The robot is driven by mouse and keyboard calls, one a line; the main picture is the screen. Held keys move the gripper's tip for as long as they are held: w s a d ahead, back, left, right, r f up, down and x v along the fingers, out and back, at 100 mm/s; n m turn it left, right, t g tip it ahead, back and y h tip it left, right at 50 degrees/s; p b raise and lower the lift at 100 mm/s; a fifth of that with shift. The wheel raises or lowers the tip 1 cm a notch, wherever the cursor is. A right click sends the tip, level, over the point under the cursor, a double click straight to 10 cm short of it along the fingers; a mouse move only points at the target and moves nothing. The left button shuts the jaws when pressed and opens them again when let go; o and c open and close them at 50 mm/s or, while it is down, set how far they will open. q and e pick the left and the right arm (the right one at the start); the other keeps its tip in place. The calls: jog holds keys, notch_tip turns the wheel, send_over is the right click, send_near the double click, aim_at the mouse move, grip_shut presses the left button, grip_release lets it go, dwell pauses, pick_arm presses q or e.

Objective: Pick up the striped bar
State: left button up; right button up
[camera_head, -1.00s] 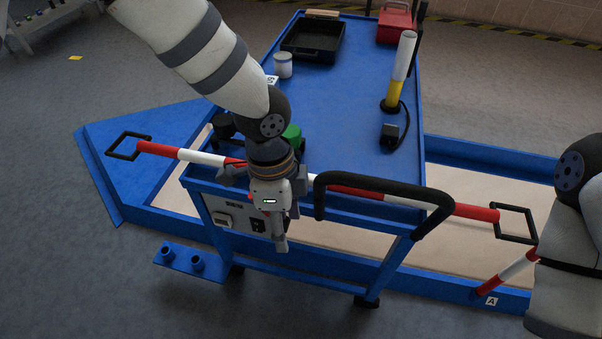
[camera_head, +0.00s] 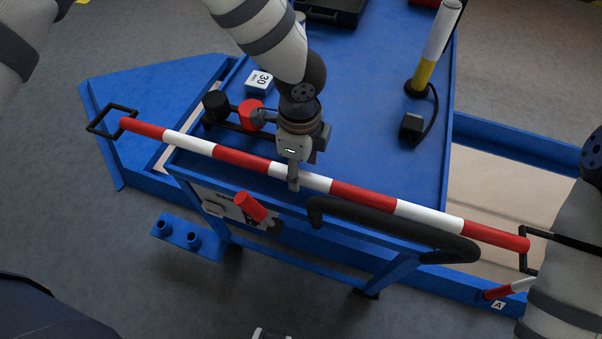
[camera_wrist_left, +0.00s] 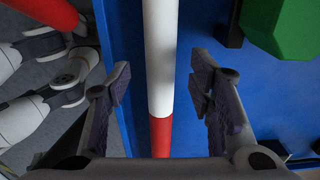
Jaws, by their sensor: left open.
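The striped bar (camera_head: 240,160) is long, with red and white bands, and runs across the front of the blue cart, with a black loop at each end. My left gripper (camera_head: 294,180) is over the bar near its middle, pointing down. In the left wrist view the bar (camera_wrist_left: 161,70) runs between the two open fingers of my left gripper (camera_wrist_left: 162,88), with visible gaps on both sides. The gripper hides a short part of the bar in the head view. My right gripper is not in view; only an arm part shows at the right edge.
A black curved handle (camera_head: 390,228) stands close to the bar's right half. A red handle (camera_head: 251,206) sticks out of the cart's front. Red (camera_head: 250,113) and black (camera_head: 215,105) knobs are left of my gripper. A green part (camera_wrist_left: 283,27) is beside the right finger.

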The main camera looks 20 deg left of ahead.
pick_arm(q)
notch_tip(320, 180, down, 2)
jog(key=shift+f, duration=0.25)
grip_shut()
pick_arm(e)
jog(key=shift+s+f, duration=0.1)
pick_arm(q)
jog(key=shift+w+r, duration=0.1)
jog(key=shift+r, duration=0.1)
notch_tip(320, 180, up, 10)
jog(key=p, duration=0.1)
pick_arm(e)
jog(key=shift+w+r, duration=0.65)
pick_arm(q)
notch_tip(320, 180, up, 11)
jog(key=p, duration=0.3)
send_over(300, 173)
jog(key=shift+r, duration=2.8)
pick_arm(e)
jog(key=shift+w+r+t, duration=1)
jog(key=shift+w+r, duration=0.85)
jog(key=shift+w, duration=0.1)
